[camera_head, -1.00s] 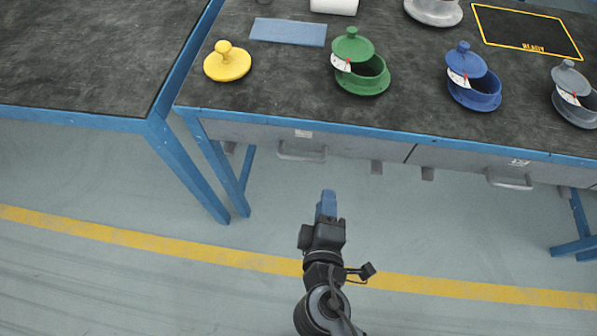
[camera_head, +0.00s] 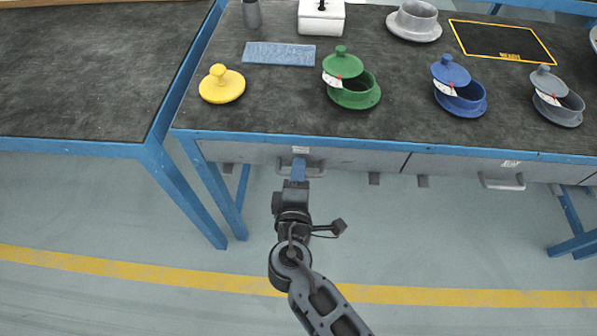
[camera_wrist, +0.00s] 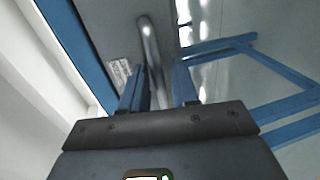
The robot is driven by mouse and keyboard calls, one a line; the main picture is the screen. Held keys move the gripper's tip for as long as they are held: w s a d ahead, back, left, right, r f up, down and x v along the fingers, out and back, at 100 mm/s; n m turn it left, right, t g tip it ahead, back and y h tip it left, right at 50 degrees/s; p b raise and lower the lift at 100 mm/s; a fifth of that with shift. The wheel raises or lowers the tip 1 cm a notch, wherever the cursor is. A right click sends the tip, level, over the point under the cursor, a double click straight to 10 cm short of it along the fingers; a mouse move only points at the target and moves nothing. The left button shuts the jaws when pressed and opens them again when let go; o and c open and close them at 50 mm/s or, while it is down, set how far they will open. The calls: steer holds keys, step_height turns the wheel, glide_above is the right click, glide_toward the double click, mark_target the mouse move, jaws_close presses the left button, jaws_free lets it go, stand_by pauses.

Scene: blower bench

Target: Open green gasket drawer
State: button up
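The left grey drawer (camera_head: 350,160) under the bench is closed, its front flush below the blue edge. Its bar handle (camera_head: 315,170) is partly hidden behind my gripper (camera_head: 299,166) in the head view. In the wrist view, the handle (camera_wrist: 150,50) shows between the two blue fingers of my gripper (camera_wrist: 160,67). The fingers are apart, with a gap beside the bar; I cannot tell how deep the bar sits between them. A small label (camera_wrist: 120,73) on the drawer front is too blurred to read. A green flanged housing with a tilted lid (camera_head: 352,90) stands on the bench above.
A second closed drawer has a handle (camera_head: 502,182) at the right. On the bench are a yellow lid (camera_head: 222,85), a blue mat (camera_head: 278,53), a blue housing (camera_head: 462,98) and grey housings. Bench legs (camera_head: 205,190) stand left of my gripper. The floor before the drawers is clear.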

steer(key=shift+w, duration=0.1)
jaws_close()
stand_by(0.5)
